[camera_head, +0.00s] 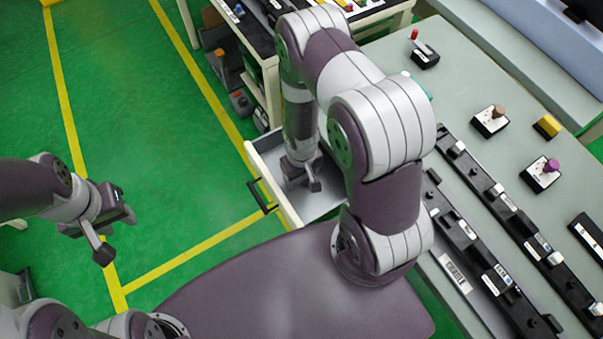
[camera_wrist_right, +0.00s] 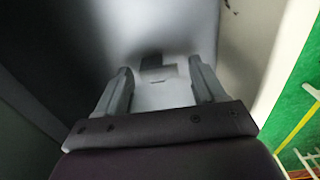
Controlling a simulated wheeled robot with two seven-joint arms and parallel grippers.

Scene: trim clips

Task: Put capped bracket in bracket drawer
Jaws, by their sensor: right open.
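The drawer (camera_head: 325,203) is pulled open beside the workbench, a pale box with a dark handle on its front. My right gripper (camera_head: 310,183) reaches down inside it. In the right wrist view its two fingers (camera_wrist_right: 160,93) are spread apart. A small piece with a dark part and a pale part (camera_wrist_right: 157,64) shows just beyond the fingertips, low in the drawer. It looks like the capped bracket, but shadow hides its exact shape. No gripper holds it. My left gripper (camera_head: 104,247) hangs over the green floor at the left, and its jaw opening is unclear.
The workbench (camera_head: 470,160) carries long black rails with pale clips and several small boxes with coloured knobs. A shelf stand (camera_head: 262,60) is behind the drawer. The drawer walls closely surround my right gripper. The left floor is clear.

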